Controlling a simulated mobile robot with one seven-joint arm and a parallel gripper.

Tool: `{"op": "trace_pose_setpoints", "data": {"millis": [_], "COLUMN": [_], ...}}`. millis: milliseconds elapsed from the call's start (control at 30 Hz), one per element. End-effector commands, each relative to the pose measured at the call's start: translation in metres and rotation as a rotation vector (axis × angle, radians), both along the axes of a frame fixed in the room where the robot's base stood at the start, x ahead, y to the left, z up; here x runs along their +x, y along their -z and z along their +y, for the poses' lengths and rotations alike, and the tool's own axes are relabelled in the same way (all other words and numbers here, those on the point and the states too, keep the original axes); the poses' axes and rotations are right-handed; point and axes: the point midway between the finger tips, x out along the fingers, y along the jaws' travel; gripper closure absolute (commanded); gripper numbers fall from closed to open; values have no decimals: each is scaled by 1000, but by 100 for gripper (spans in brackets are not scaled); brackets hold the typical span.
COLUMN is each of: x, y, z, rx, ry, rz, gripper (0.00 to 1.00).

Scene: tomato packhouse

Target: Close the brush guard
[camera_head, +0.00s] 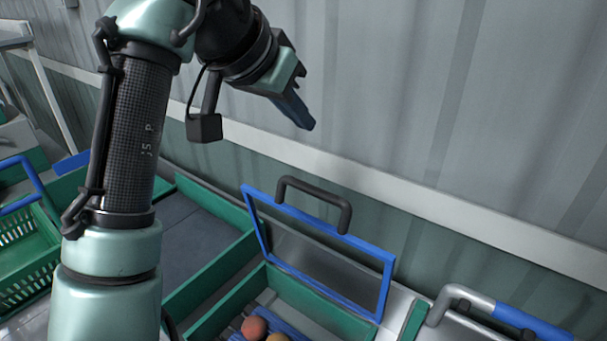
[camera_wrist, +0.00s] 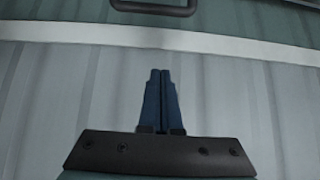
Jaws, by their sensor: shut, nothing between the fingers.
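The brush guard (camera_head: 318,303) is a blue-framed panel with a dark, see-through middle. It stands raised and tilted back over a green-walled box in the head view. A dark grey handle (camera_head: 313,199) is on its upper edge, and a dark handle also shows at the top of the wrist view (camera_wrist: 155,8). My gripper (camera_head: 309,125) is shut and empty, up in front of the wall, above the guard and apart from it. Its blue fingers (camera_wrist: 161,75) lie together in the wrist view.
Red and orange tomatoes (camera_head: 254,328) lie by blue brushes under the raised guard. A grey handle with a blue sleeve (camera_head: 510,318) is at the lower right. A green crate (camera_head: 28,268) stands at the left. A corrugated wall (camera_head: 450,100) closes off the back.

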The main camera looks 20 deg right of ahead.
Motion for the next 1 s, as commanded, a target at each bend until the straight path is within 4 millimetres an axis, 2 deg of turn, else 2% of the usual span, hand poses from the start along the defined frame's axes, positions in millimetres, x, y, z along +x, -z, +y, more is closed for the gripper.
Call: {"op": "trace_pose_setpoints", "data": {"millis": [100, 233, 667, 767, 1000], "x": [-3, 1, 36, 27, 14], "y": [7, 16, 82, 86, 94], "z": [5, -2, -48, -33, -19], "rx": [26, 28, 27, 25, 25], "ry": [14, 18, 16, 12, 15], "rz": [43, 49, 49, 43, 43], "gripper": [100, 100, 100, 100, 100]}}
